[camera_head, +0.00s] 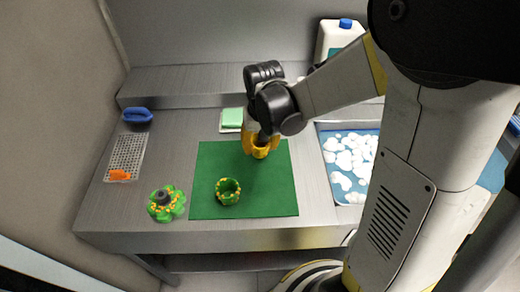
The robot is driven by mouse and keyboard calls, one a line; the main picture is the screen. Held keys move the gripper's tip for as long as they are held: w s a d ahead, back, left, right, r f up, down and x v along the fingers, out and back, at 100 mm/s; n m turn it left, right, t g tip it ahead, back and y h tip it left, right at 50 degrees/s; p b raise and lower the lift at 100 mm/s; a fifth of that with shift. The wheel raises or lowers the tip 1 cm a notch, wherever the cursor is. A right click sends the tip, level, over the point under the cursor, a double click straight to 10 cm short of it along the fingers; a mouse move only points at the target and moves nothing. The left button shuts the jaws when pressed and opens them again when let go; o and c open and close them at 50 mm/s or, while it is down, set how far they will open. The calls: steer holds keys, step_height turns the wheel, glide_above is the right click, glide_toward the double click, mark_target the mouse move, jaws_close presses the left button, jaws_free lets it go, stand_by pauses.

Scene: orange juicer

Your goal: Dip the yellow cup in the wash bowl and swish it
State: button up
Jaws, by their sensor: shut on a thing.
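The yellow cup (260,153) is under my gripper (259,140), over the back right part of the green mat (212,165). My gripper is shut on the cup; its fingers are mostly hidden by the wrist. I cannot tell whether the cup touches the mat or hangs just above it. The wash bowl is the metal-rimmed basin at the right, with blue water (345,185) and white foam. The cup is left of the basin, outside it. My arm covers the basin's right part.
A green cup (228,191) stands on the mat's front part. A green flower-shaped piece with a dark knob (164,204) is left of the mat. A perforated tray (127,153), a blue object (137,115), a green sponge (232,118) and a white jug (340,38) stand around.

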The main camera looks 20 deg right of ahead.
steer(key=s+d+r+p, duration=0.3)
steer(key=s+d+r, duration=0.35)
steer(key=d, duration=0.35)
steer(key=s+d+f+b, duration=0.1)
steer(key=s+d+f, duration=0.15)
steer(key=d, duration=0.55)
steer(key=s+d+f+b, duration=0.1)
steer(key=s+d+f, duration=0.15)
steer(key=d, duration=0.65)
steer(key=s+d+f+b, duration=0.2)
steer(key=d+f, duration=0.1)
steer(key=d, duration=0.5)
step_height(320, 180, down, 16)
steer(key=b, duration=1.2)
steer(key=shift+s+d+f, duration=0.1)
steer(key=shift+s+d, duration=0.05)
